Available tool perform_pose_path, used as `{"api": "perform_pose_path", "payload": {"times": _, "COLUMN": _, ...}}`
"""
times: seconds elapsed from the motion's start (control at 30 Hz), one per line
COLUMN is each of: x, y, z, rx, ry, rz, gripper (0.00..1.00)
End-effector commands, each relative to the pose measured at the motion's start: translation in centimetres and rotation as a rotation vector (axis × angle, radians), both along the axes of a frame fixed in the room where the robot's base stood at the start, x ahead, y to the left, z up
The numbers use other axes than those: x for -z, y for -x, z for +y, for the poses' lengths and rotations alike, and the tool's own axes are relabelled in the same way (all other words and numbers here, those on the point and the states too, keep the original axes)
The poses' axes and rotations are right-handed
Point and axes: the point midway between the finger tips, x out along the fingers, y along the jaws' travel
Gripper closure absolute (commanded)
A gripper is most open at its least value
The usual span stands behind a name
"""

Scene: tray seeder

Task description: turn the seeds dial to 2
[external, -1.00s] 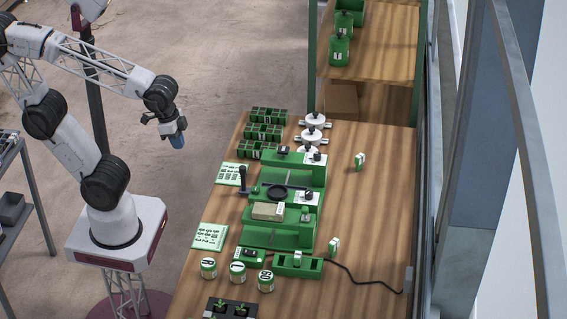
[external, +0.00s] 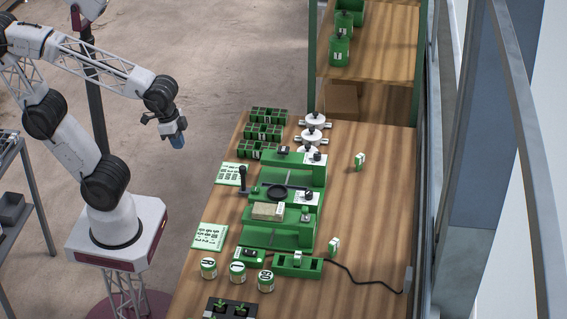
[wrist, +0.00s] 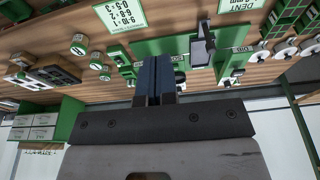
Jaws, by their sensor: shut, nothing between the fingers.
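The green seeder (external: 285,238) stands on the wooden bench in the external view. It has two white plates with dark knobs, an upper knob (external: 316,157) and a lower knob (external: 308,196). I cannot tell which is the seeds dial, and no dial setting is readable. My gripper (external: 177,140) hangs left of the bench, well away from the seeder. Its blue fingers are together and empty, as the wrist view (wrist: 157,80) also shows. In that view the green seeder (wrist: 205,47) lies beyond the fingers, which hide part of it.
Number cards (external: 231,174) (external: 209,236) lie along the bench's left side. Several green trays (external: 263,132) and white round parts (external: 312,136) stand at the back. Labelled tins (external: 237,272) stand in front. A black cable (external: 350,278) runs right. The bench's right side is mostly clear.

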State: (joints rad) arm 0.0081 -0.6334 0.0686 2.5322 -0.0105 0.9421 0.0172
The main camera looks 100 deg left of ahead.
Motion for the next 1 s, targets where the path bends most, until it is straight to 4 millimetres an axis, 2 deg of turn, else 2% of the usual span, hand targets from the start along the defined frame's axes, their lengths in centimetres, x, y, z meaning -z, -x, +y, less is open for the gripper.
{"api": "perform_pose_path", "payload": {"times": 0.03, "x": 0.0, "y": 0.0, "z": 0.0, "rx": 0.000, "ry": 0.000, "rz": 0.000, "gripper": 0.95}}
{"api": "perform_pose_path", "payload": {"times": 0.23, "x": -0.2, "y": -0.5, "z": 0.0, "rx": -0.009, "ry": 0.002, "rz": 0.003, "gripper": 0.65}}
{"api": "perform_pose_path", "payload": {"times": 0.37, "x": -0.5, "y": -1.5, "z": 0.0, "rx": -0.032, "ry": 0.007, "rz": 0.009, "gripper": 0.46}}
{"api": "perform_pose_path", "payload": {"times": 0.57, "x": -1.1, "y": -4.5, "z": 0.0, "rx": -0.096, "ry": 0.020, "rz": 0.029, "gripper": 0.46}}
{"api": "perform_pose_path", "payload": {"times": 1.0, "x": -2.0, "y": -13.4, "z": 0.1, "rx": -0.282, "ry": 0.051, "rz": 0.082, "gripper": 0.46}}
